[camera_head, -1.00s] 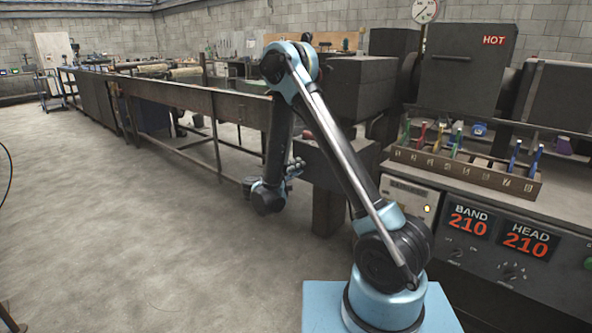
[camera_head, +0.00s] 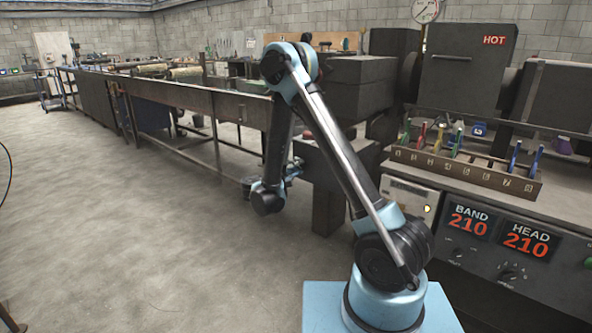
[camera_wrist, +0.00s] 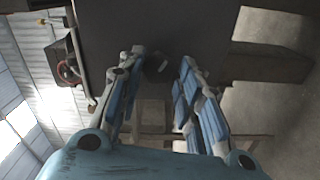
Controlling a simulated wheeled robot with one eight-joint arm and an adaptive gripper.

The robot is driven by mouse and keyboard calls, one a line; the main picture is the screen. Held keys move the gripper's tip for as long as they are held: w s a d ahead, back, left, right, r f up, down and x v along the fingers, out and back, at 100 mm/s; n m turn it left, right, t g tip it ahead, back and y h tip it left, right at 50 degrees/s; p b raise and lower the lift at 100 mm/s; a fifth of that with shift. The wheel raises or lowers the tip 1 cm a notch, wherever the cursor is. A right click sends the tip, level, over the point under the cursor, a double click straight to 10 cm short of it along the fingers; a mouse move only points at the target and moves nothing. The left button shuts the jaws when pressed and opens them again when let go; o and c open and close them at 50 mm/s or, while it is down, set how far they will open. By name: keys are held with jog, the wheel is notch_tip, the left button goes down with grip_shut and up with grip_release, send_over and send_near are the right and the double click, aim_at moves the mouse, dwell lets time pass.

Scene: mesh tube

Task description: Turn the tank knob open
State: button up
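My gripper (camera_wrist: 162,62) shows in the wrist view with its two blue-padded fingers apart and nothing held between them. A small dark rounded piece (camera_wrist: 157,68), possibly the tank knob, shows between the fingertips against a dark flat surface (camera_wrist: 185,25). I cannot tell whether the fingers touch it or how far it is turned. In the head view my gripper (camera_head: 294,170) is small, beside a dark block, and mostly hidden by my arm; no tank knob can be made out there.
A dark machine block (camera_head: 355,85) stands close behind my arm. At right are a control bench with displays (camera_head: 468,220), a rack of coloured tools (camera_head: 465,170) and a box marked HOT (camera_head: 468,70). A long rail table (camera_head: 190,95) runs back left. The left floor is clear.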

jog(key=shift+o, duration=0.6)
jog(key=shift+d, duration=0.1)
jog(key=shift+s, duration=0.15)
jog(key=v, duration=1.1)
jog(key=shift+s+a, duration=0.25)
jog(key=shift+a, duration=0.1)
